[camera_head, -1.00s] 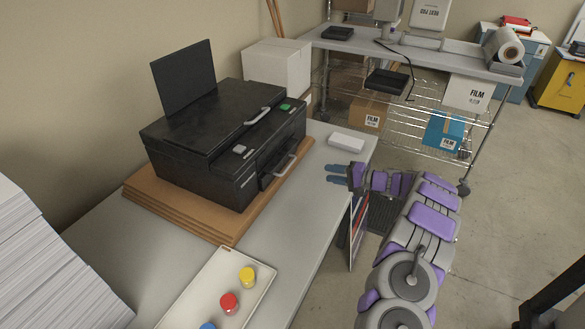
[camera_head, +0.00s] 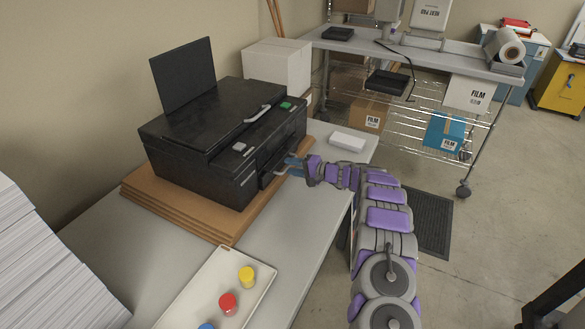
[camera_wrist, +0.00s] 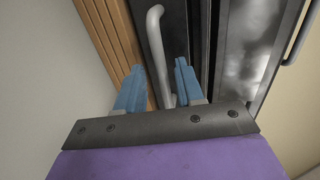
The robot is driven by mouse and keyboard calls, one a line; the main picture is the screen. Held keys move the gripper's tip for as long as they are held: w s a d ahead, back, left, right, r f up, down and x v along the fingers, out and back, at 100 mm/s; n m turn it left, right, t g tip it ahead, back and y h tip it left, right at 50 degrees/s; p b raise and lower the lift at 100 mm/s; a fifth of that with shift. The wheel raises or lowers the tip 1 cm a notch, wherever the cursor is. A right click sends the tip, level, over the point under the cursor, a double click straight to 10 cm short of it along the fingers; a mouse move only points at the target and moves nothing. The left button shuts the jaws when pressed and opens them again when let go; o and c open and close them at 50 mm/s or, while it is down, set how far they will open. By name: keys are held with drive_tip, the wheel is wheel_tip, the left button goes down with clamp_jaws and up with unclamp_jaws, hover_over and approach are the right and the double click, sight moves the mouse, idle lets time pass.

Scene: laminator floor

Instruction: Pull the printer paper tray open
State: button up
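The black printer (camera_head: 215,140) stands on a brown board stack on the table, its lid flap raised at the back. The paper tray's grey bar handle (camera_head: 274,177) is on its front, low down; the tray looks closed. In the wrist view the handle (camera_wrist: 156,45) runs down between my two blue fingers. My gripper (camera_head: 295,165) is at the printer's front, with its fingertips by the handle. In the wrist view my gripper (camera_wrist: 159,82) is open, with one finger on each side of the handle and visible gaps. The handle's lower end is partly hidden by the gripper.
A white tray (camera_head: 190,290) with coloured round pieces lies at the front of the table. A small white block (camera_head: 348,141) sits right of the printer, near my forearm. A white box (camera_head: 275,68) stands behind.

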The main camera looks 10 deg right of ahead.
drive_tip(key=shift+c, duration=0.4)
drive_tip(key=c, duration=0.6)
clamp_jaws()
drive_tip(key=shift+f, duration=0.1)
